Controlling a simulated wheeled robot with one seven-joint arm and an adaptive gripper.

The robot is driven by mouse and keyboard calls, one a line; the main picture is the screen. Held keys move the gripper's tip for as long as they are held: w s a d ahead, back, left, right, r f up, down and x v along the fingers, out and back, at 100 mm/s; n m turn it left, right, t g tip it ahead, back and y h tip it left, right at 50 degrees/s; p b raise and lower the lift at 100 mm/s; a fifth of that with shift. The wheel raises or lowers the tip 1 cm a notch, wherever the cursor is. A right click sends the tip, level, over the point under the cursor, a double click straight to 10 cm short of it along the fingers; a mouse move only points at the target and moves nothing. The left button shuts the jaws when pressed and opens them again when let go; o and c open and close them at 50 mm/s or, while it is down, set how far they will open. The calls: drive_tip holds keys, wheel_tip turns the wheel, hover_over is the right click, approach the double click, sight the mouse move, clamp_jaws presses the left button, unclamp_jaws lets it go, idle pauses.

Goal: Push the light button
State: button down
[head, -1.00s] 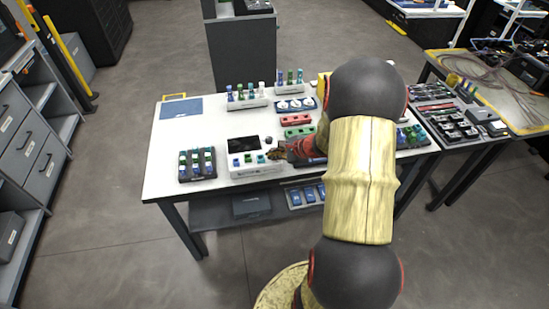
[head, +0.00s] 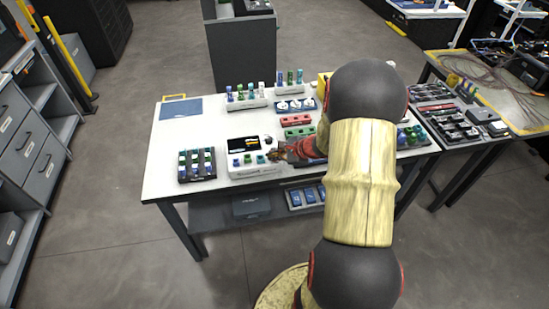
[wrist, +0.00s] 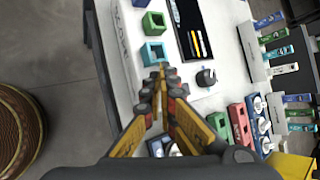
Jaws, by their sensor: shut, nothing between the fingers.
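A white device (head: 254,172) with a screen (head: 244,143) stands at the table's front edge. In the wrist view its screen (wrist: 194,32) is lit with orange, yellow and white bars. A row of square buttons lies beside the screen, with a green one (wrist: 153,21) and a teal one (wrist: 153,52). I cannot read which is labelled light. My gripper (wrist: 163,68) is shut and empty, its tips just below the teal button in the wrist view. I cannot tell whether they touch it. In the head view my gripper (head: 275,155) is at the device's right end.
A dark knob (wrist: 206,77) sits near my fingertips. Green and red blocks (head: 298,126) stand behind the gripper. A dark rack of small bottles (head: 197,164) is left of the device. A rack with coloured caps (head: 247,100) stands behind.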

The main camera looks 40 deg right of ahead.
sight(273, 163)
drive_tip(key=shift+r+p, duration=0.3)
drive_tip(key=shift+r, duration=0.35)
wheel_tip(273, 163, up, 6)
drive_tip(key=p, duration=0.4)
idle(0.6)
